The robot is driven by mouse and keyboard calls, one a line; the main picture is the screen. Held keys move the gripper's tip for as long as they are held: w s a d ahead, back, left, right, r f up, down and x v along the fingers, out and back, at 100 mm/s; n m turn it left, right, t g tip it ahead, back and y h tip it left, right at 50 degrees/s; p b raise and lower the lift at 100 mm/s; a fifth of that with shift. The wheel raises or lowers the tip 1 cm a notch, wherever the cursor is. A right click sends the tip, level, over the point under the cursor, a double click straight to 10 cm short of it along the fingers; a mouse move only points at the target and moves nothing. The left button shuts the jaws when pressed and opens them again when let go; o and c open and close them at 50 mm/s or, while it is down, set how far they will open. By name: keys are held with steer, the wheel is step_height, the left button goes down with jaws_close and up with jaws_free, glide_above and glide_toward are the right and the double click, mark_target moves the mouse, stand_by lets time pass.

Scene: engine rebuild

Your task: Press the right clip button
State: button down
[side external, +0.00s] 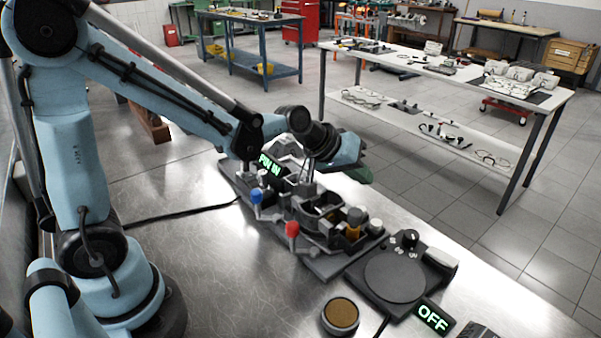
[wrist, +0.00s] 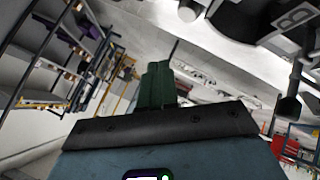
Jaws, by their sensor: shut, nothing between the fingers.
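The dark engine fixture (side external: 325,262) lies on the metal bench, with a blue-topped lever (side external: 256,196), a red-topped lever (side external: 292,229) and a lit green display (side external: 271,165). I cannot tell which part is the right clip button. My gripper (side external: 362,175) is beyond the far side of the fixture, partly hidden behind my wrist. In the wrist view, its green fingers (wrist: 157,84) are together and empty. Part of dark equipment marked with a letter B (wrist: 296,16) shows at the upper right there, apart from the fingers.
A round dial base (side external: 396,276) with a knob and a lit OFF sign (side external: 432,317) sits right of the fixture. A brown-topped round tin (side external: 340,316) stands at the front. A black cable (side external: 180,214) crosses the bench.

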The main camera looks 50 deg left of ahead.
steer(key=shift+f, duration=2.3)
steer(key=shift+f, duration=0.2)
steer(key=shift+f, duration=0.2)
steer(key=shift+f, duration=0.55)
stand_by(1.1)
steer(key=shift+r, duration=0.15)
steer(key=shift+s+r, duration=0.1)
steer(key=shift+r, duration=0.7)
steer(key=shift+r, duration=0.1)
steer(key=shift+r, duration=2.45)
